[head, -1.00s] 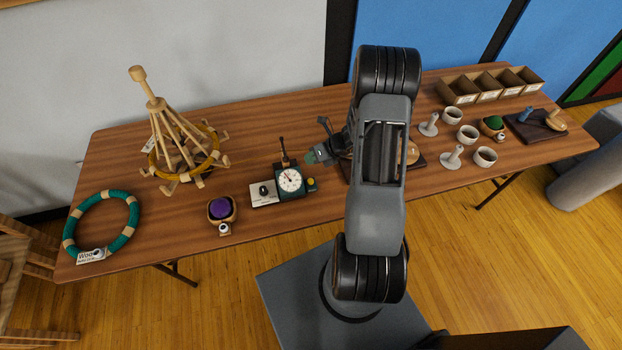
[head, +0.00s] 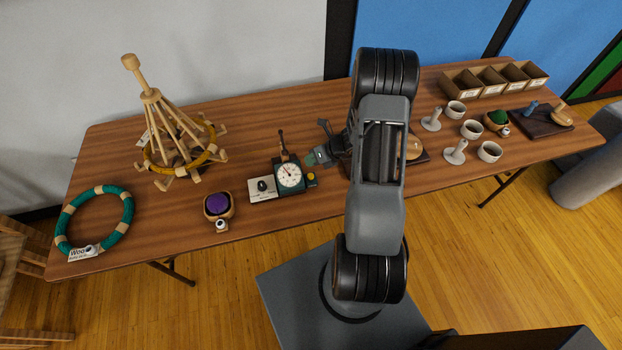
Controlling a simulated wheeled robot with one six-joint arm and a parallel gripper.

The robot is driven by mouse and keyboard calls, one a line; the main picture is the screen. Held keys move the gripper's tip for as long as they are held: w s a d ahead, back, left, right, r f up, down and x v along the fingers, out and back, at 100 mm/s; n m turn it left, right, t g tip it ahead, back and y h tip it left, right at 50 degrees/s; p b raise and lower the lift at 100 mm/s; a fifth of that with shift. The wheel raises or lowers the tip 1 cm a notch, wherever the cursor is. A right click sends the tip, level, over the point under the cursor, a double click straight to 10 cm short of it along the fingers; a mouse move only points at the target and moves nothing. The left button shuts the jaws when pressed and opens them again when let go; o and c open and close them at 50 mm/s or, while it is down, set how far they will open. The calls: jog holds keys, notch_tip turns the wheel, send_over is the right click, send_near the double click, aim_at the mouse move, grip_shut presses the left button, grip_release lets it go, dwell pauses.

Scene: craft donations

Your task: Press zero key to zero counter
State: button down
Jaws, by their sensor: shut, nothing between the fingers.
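The counter (head: 289,176) is a small dark green device with a round white dial, standing near the front middle of the table. A yellow knob or key (head: 311,180) sticks out at its right side. A white plate with a black knob (head: 262,188) sits at its left, and an upright handle (head: 282,140) rises behind it. I cannot read which part is the zero key. My gripper (head: 312,159) is shut and empty, just right of the dial and above the yellow part. A gap from the counter is hard to judge.
A wooden swift (head: 152,110) and a teal ring (head: 70,215) are at the left. A bowl with a purple ball (head: 218,205) stands left of the counter. Cups (head: 471,129), stands and boxes (head: 463,84) fill the right end. My arm hides part of the table's middle.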

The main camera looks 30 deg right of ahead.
aim_at(311, 174)
jog(key=shift+f+b, duration=1.45)
jog(key=shift+f, duration=0.75)
jog(key=shift+f, duration=0.1)
jog(key=shift+f+b, duration=0.3)
jog(key=shift+b, duration=0.05)
jog(key=shift+f+b, duration=0.35)
jog(key=shift+f, duration=0.1)
dwell(0.9)
jog(key=shift+r, duration=0.2)
jog(key=shift+r+p, duration=0.7)
jog(key=shift+p, duration=0.05)
jog(key=shift+r, duration=0.1)
notch_tip(311, 174, up, 5)
jog(key=p, duration=0.4)
